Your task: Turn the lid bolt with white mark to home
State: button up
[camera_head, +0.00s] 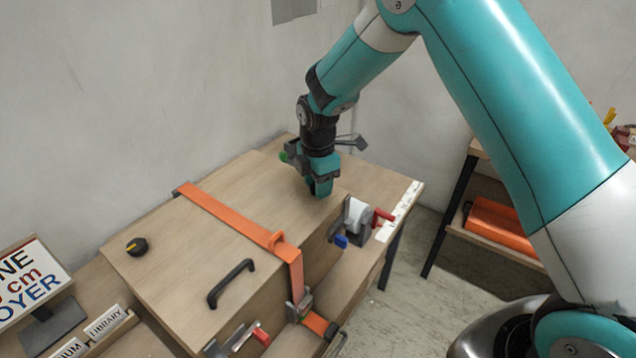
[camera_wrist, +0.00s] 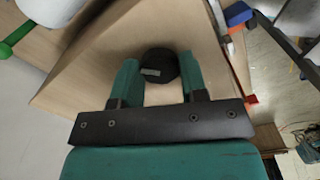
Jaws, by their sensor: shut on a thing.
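The lid bolt with the white mark (camera_wrist: 162,63) is a black round knob on the wooden lid. It shows between my gripper's two teal fingers in the wrist view, with its short white mark (camera_wrist: 150,72) lying left of its middle. My gripper (camera_head: 320,190) points down at the lid's far right part and is shut on this bolt, which it hides in the head view. A second black bolt with a yellow mark (camera_head: 137,247) stands at the left of the wooden lid (camera_head: 180,270), away from my gripper.
An orange strap (camera_head: 235,217) crosses the lid, and a black handle (camera_head: 231,283) stands in front of it. A clamp with a red lever (camera_head: 382,216) sits at the right edge near my gripper. Another clamp (camera_head: 238,340) is at the front. Label blocks (camera_head: 105,323) stand left.

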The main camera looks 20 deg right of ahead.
jog(key=m, duration=0.5)
jog(key=shift+m+b, duration=0.3)
jog(key=m, duration=0.5)
jog(key=shift+m, duration=0.3)
jog(key=m, duration=0.6)
jog(key=shift+b, duration=0.3)
jog(key=m, duration=0.5)
jog(key=shift+m, duration=0.3)
jog(key=m, duration=0.5)
jog(key=shift+r+m, duration=0.1)
jog(key=shift+m, duration=0.2)
jog(key=m, duration=1)
jog(key=shift+m, duration=0.4)
jog(key=m, duration=0.5)
jog(key=shift+m, duration=0.4)
